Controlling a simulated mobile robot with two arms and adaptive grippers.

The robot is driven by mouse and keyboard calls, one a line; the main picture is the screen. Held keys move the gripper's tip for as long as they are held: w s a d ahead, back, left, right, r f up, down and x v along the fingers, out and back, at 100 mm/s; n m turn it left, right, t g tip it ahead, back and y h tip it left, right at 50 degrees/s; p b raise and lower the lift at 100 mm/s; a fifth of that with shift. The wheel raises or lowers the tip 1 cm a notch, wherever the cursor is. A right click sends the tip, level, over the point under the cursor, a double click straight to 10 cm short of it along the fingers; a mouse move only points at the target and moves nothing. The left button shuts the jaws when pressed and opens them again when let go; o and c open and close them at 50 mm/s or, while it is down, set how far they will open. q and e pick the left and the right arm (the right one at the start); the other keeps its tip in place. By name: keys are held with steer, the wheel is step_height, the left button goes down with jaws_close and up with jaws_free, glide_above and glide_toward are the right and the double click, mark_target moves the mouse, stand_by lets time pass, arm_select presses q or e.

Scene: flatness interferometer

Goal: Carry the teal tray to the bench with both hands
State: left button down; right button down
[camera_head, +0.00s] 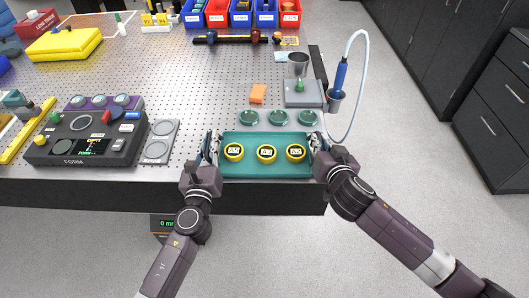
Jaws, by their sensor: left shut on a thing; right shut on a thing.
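The teal tray (267,170) is at the front edge of the perforated bench (200,88), towards its right end. Three yellow-rimmed round pieces with dark labels sit in it in a row: a left one (233,152), a middle one (266,153) and a right one (295,152). My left gripper (211,150) is shut on the tray's left end. My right gripper (322,146) is shut on its right end. The tray looks level. I cannot tell whether its underside touches the bench top.
Several teal-green discs (278,118) lie just behind the tray. A dark FORM console (85,135) and a grey two-ring plate (160,141) stand left.

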arm_select(q)
steer(key=shift+r, duration=0.2)
arm_select(e)
steer(key=shift+r, duration=0.2)
